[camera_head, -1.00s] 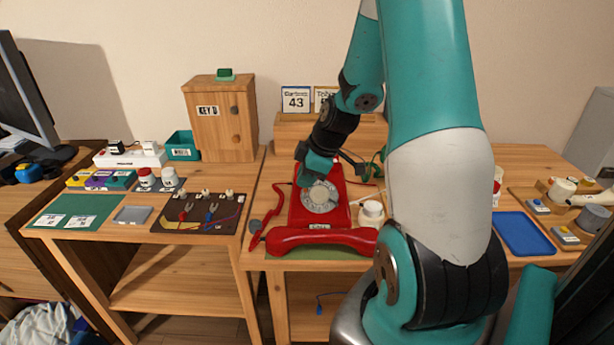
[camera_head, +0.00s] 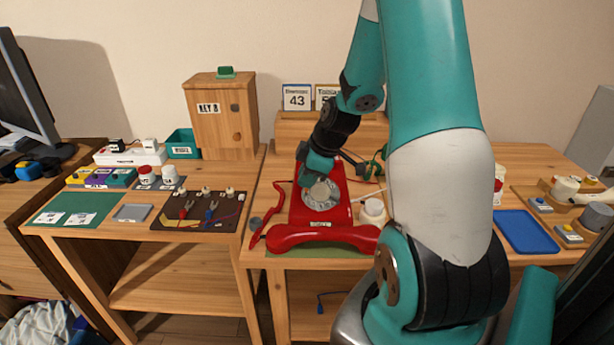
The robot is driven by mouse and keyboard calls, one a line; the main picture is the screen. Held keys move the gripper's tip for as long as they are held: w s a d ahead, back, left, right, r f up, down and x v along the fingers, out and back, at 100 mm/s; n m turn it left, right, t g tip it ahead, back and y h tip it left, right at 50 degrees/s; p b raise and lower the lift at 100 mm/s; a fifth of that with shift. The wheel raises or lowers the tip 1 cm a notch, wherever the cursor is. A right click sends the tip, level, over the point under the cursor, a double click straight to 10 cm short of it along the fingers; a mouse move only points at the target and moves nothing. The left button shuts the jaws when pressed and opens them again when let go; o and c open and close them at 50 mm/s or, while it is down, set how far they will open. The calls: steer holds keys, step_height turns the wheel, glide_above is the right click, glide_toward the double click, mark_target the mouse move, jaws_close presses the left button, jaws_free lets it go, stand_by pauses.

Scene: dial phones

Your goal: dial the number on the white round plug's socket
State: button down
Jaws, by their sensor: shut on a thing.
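The red dial phone (camera_head: 343,212) stands on the middle table, with its red handset (camera_head: 322,237) along its near edge. Its pale round dial (camera_head: 321,199) faces up. My gripper (camera_head: 319,175) reaches down from behind onto the far part of the dial and looks shut there; its fingertips are small and partly hidden. A white socket strip (camera_head: 130,158) on the left table carries a dark plug (camera_head: 117,146) and a white plug (camera_head: 150,145). The white plug's exact shape and the strip's small lettering are too small to read.
A wooden key cabinet (camera_head: 222,118) stands at the back left. A dark board (camera_head: 172,222) with tools and wires lies left of the phone. A white round jar (camera_head: 373,212) stands just right of the phone. A blue tray (camera_head: 525,233) lies farther right.

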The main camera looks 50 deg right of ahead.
steer(key=shift+w+d+f, duration=0.1)
steer(key=shift+f, duration=0.25)
stand_by(0.4)
steer(key=shift+w+d+r, duration=0.3)
steer(key=shift+d, duration=0.3)
steer(key=shift+w+d+r, duration=0.1)
steer(key=shift+d+r, duration=0.1)
steer(key=shift+d, duration=0.35)
